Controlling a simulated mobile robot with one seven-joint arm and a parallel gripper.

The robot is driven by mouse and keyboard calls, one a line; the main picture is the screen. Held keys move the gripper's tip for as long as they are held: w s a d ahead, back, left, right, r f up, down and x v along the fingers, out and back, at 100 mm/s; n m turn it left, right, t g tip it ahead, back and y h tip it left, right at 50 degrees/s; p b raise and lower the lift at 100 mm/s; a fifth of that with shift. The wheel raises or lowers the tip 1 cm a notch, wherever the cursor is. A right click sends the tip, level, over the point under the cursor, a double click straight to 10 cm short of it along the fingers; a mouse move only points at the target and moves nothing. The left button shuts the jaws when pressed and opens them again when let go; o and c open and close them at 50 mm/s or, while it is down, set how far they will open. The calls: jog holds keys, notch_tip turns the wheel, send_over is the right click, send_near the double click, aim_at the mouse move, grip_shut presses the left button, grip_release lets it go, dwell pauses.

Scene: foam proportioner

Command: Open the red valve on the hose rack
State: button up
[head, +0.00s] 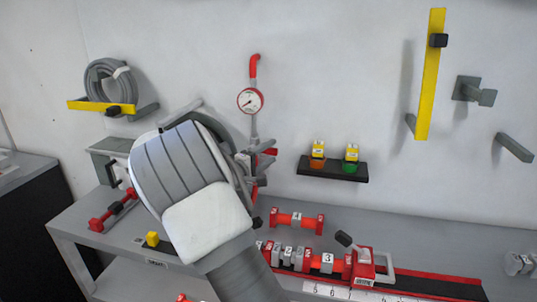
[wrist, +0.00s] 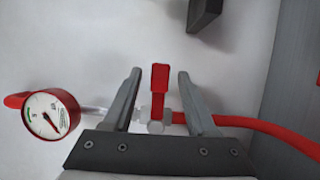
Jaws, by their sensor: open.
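The red valve handle (wrist: 159,88) stands between the two fingers of my gripper (wrist: 160,74) in the wrist view, with a visible gap on each side. The handle sits on a grey metal valve body (wrist: 155,120), which is partly hidden by the gripper base. My gripper is open and holds nothing. In the head view, a red part (head: 268,152) shows beside my gripper (head: 264,162), below the pressure gauge (head: 250,100). My arm hides much of that area. The gauge also shows at the left of the wrist view (wrist: 52,113).
A red hose (wrist: 270,130) runs right from the valve in the wrist view. A dark shelf (head: 333,170) with yellow-topped blocks is on the wall. A coiled grey hose (head: 97,82) hangs at left. Red fittings (head: 297,220) lie on the grey bench below.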

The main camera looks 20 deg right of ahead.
grip_shut()
dwell(1.4)
